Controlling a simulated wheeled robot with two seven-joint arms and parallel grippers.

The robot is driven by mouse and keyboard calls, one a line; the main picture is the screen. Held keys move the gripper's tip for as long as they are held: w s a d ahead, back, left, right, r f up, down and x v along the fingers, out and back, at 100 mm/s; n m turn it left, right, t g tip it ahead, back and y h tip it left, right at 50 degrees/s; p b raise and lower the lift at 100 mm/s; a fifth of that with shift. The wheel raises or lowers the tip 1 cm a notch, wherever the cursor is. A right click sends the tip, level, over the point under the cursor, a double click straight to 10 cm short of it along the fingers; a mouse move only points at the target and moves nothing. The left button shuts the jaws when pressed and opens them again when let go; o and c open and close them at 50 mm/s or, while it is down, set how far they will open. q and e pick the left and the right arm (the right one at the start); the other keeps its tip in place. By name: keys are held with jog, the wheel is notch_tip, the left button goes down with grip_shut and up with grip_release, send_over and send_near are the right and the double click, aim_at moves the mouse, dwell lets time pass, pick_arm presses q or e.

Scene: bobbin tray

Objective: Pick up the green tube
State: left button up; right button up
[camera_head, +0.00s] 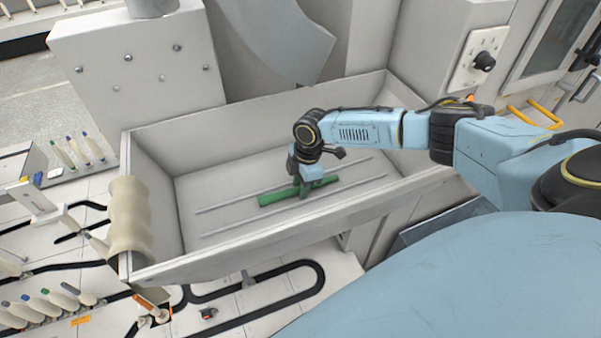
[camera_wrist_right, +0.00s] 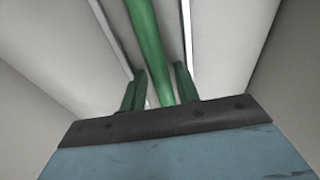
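The green tube (camera_head: 276,198) lies on the floor of the grey tray (camera_head: 160,198), slanting a little across it. My right gripper (camera_head: 305,189) reaches down into the tray over the right part of the tube. In the right wrist view, the green tube (camera_wrist_right: 149,45) runs between the two green fingers (camera_wrist_right: 160,88). Narrow gaps show between the fingers and the tube, so the right gripper looks open around it. The finger tips are partly hidden by the tube in the head view. My left gripper is not in view.
The tray has raised walls all round and thin ridges along its floor. A beige roll (camera_head: 129,220) sits on its left wall. Several pale bobbins (camera_head: 78,152) stand at the left. The tray floor left of the tube is clear.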

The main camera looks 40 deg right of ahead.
grip_shut()
jog(key=shift+r, duration=0.15)
